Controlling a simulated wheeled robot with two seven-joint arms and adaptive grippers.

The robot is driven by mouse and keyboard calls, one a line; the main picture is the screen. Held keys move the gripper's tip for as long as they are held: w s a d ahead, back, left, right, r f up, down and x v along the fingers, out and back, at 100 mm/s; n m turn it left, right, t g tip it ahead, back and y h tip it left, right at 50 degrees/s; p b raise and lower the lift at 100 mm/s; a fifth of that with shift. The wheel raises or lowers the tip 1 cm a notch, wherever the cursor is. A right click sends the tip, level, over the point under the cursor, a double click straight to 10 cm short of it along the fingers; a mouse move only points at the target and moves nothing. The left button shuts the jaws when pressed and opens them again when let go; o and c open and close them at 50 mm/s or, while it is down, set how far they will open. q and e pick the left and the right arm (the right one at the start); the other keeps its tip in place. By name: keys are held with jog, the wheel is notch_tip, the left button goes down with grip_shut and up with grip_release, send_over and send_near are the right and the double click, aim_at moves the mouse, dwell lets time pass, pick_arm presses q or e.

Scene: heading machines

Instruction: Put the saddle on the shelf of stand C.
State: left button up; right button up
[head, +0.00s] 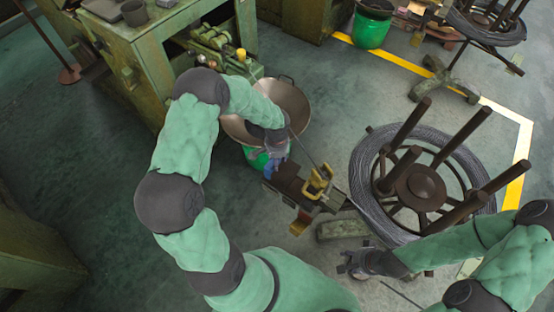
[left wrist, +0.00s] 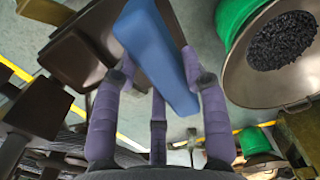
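No saddle or lettering for stand C can be picked out with certainty. My left gripper (head: 278,150) is over a blue block (head: 276,163) next to a dark brown box-shaped fixture (head: 288,179). In the left wrist view the blue block (left wrist: 160,55) lies tilted between the spread purple fingers of the left gripper (left wrist: 160,75); whether they grip it cannot be told. The brown fixture (left wrist: 75,60) is just left of it. My right gripper (head: 352,263) is low, left of the right arm, with its fingers apart and empty.
A wire coil (head: 365,160) on a brown spoked reel (head: 420,186) fills the right. A wide metal pan (head: 291,97) stands behind the left gripper. A green machine (head: 140,55) is at the back left. Yellow clamps (head: 318,184) sit on the fixture.

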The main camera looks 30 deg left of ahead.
pick_arm(q)
jog(key=shift+o, duration=0.7)
jog(key=shift+r, duration=0.15)
jog(key=shift+r+p, duration=0.3)
jog(key=shift+r, duration=0.05)
notch_tip(320, 180, up, 11)
jog(key=p, duration=0.4)
jog(key=shift+r, duration=0.2)
jog(key=shift+s+f, duration=0.1)
